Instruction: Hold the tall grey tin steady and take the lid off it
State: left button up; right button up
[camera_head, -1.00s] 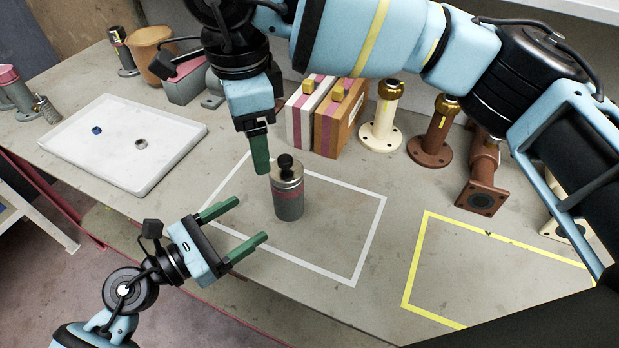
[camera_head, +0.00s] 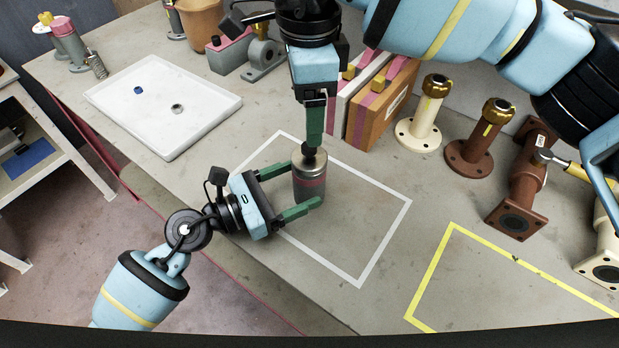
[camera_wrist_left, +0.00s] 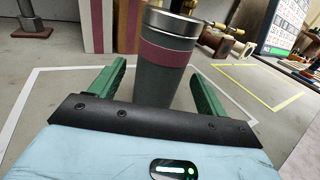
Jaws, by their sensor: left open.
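The tall grey tin (camera_head: 311,188) stands upright inside the white outline, with a pink band around it. Its metal lid (camera_head: 300,160) is on top with a black knob (camera_head: 308,155). My left gripper (camera_head: 304,185) is open, with one green finger on either side of the tin's body. My right gripper (camera_head: 314,143) points down at the knob from above. Its fingers overlap in the picture, so their opening and any contact are unclear.
A white tray (camera_head: 205,128) with two small rings lies to the left. White and orange boxes (camera_head: 377,108) stand behind the tin. Flanged pipes (camera_head: 425,115) stand to the right. The yellow outline (camera_head: 432,268) encloses clear bench. The bench's front edge is near my left arm.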

aim_at(309, 152)
pick_arm(q)
jog(key=shift+x, duration=2.45)
jog(key=shift+c, duration=0.4)
jog(key=c, duration=1.4)
pick_arm(e)
jog(key=shift+c, duration=0.2)
jog(key=shift+r, duration=0.25)
jog(key=c, duration=0.5)
notch_tip(309, 152, up, 5)
jog(key=n, duration=0.5)
notch_tip(309, 152, down, 12)
jog(key=shift+f, duration=0.1)
grip_shut()
